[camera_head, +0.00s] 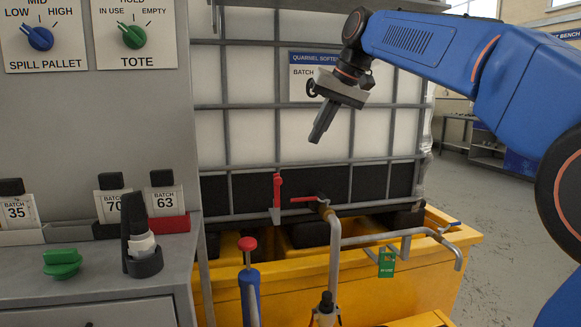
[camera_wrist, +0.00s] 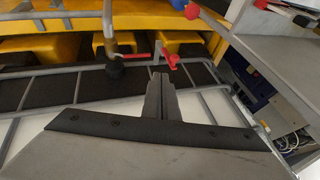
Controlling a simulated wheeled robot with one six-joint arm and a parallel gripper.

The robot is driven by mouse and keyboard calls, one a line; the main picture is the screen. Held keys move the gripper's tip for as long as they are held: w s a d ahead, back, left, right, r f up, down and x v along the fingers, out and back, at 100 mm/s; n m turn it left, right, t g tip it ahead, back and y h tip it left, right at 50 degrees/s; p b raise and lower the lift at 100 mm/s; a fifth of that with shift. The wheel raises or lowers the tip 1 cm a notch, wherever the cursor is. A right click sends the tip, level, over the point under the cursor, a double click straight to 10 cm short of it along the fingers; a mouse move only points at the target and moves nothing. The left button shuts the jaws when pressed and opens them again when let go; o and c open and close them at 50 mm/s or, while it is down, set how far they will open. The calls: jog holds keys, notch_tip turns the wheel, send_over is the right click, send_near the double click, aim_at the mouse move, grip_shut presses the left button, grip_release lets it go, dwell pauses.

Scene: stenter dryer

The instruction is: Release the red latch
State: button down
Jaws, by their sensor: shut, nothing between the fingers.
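The red latch (camera_head: 277,188) stands upright at the front of the caged white tote, left of the valve with its flat red lever (camera_head: 303,199). In the wrist view the latch (camera_wrist: 170,57) shows just beyond my fingertips, with the red lever (camera_wrist: 139,55) to its left. My gripper (camera_head: 316,139) is shut and empty. In the head view it hangs above and right of the latch, in front of the tote's cage, and clear of the latch. In the wrist view the closed fingers (camera_wrist: 160,76) point toward the latch.
A yellow spill pallet (camera_head: 380,285) lies under the tote (camera_head: 260,130). A grey pipe (camera_head: 334,262) drops from the valve, and a red-knobbed blue pump handle (camera_head: 248,270) stands left of it. A grey cabinet (camera_head: 100,220) with batch bottles is at left.

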send_near(279, 177)
notch_tip(279, 177, down, 4)
jog(key=w+d, duration=0.2)
jog(key=d, duration=0.1)
jog(key=shift+a+f, duration=0.6)
jog(key=shift+a, duration=0.35)
jog(key=shift+a+f, duration=0.55)
jog(key=shift+a, duration=0.4)
jog(key=shift+s+a+r, duration=0.15)
jog(key=shift+a, duration=0.95)
jog(key=shift+d, duration=0.2)
jog(key=shift+d, duration=0.6)
